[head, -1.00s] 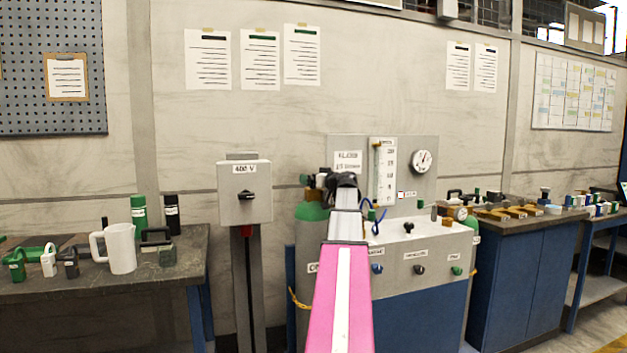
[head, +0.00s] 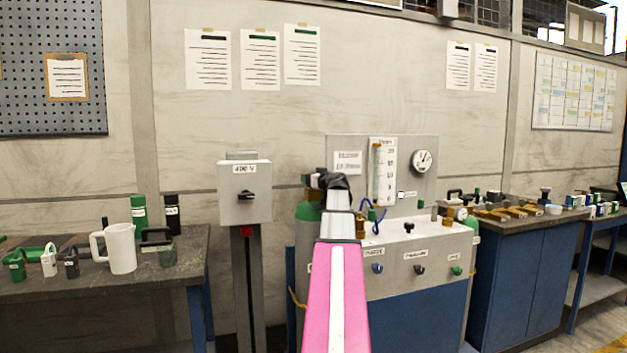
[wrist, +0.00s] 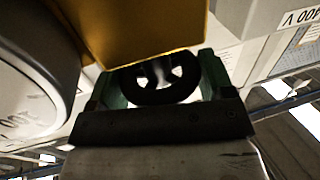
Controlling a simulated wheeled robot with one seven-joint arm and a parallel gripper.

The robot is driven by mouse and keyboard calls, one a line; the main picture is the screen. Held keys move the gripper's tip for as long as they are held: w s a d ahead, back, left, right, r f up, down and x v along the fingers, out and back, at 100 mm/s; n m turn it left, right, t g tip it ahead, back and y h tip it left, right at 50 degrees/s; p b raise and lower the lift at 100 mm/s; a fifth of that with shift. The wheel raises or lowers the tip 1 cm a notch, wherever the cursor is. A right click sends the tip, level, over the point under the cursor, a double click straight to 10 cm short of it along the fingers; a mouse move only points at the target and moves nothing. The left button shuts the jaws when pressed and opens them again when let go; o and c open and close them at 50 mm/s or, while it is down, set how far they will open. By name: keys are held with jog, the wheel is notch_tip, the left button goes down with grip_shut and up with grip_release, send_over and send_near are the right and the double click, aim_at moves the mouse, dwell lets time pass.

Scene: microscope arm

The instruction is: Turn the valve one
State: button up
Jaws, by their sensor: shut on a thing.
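A round black handwheel (wrist: 160,95) with openings between its spokes shows in the wrist view, between the two dark green fingers of my gripper (wrist: 162,78). The fingers are shut on the wheel from both sides. A brass-coloured block (wrist: 135,30) lies just beyond it. In the head view my gripper (head: 334,183) is a dark shape at the top of the green-shouldered gas cylinder (head: 308,212). My arm hides part of the cylinder, and I cannot make out the wheel there.
A grey 400 V switch box (head: 245,193) stands on a post to the left. A panel with a gauge (head: 424,161) and a console with several knobs (head: 418,269) are on the right. A bench with a white jug (head: 121,248) is at far left.

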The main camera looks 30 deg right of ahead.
jog(key=o, duration=0.9)
jog(key=shift+s, duration=0.1)
jog(key=s, duration=1)
jog(key=shift+s+a, duration=0.15)
jog(key=shift+s, duration=0.15)
jog(key=shift+s, duration=0.1)
